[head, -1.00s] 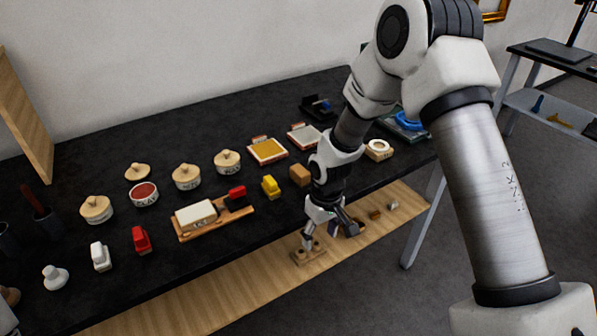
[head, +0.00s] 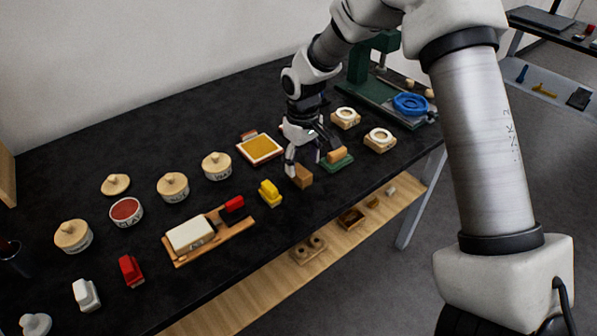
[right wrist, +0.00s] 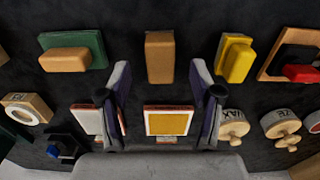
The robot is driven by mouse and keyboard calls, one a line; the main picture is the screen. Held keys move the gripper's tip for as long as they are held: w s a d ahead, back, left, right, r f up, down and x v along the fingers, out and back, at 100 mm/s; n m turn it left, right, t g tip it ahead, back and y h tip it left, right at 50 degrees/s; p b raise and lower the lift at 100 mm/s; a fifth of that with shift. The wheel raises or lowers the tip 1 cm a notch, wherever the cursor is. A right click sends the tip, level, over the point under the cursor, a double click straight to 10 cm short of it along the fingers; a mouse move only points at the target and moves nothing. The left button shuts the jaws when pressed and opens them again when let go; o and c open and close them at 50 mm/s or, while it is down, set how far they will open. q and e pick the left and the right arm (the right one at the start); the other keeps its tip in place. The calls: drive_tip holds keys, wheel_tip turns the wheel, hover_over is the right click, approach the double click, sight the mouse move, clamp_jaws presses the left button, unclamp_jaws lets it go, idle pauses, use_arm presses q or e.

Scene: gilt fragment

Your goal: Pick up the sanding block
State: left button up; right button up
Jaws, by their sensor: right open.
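A plain brown block, which looks like the sanding block (head: 302,177), stands on the black table near its front edge. In the right wrist view the sanding block (right wrist: 160,57) lies centred between the lines of my two fingers, just beyond the tips. My right gripper (head: 307,157) is open and empty, pointing down just above and behind the block. The fingers frame the block in the right wrist view (right wrist: 160,78); I cannot tell whether either touches it. My left gripper is not in view.
A yellow tool (head: 269,193) stands left of the block. A green plate (head: 342,164) with a tan piece on it lies close on the right. A yellow framed pad (head: 260,148) lies behind. A wooden shelf (head: 270,287) runs below the front edge.

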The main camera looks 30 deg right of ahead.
sight(300, 171)
drive_tip(key=f, duration=0.2)
drive_tip(key=w+f, duration=0.1)
drive_tip(key=f, duration=0.2)
drive_tip(key=shift+s+r, duration=0.1)
drive_tip(key=shift+r, duration=0.05)
drive_tip(key=shift+s+r, duration=0.1)
drive_tip(key=c, duration=0.3)
drive_tip(key=shift+a, duration=0.1)
drive_tip(key=c, duration=0.8)
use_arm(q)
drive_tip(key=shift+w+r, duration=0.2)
use_arm(e)
drive_tip(key=shift+c, duration=0.2)
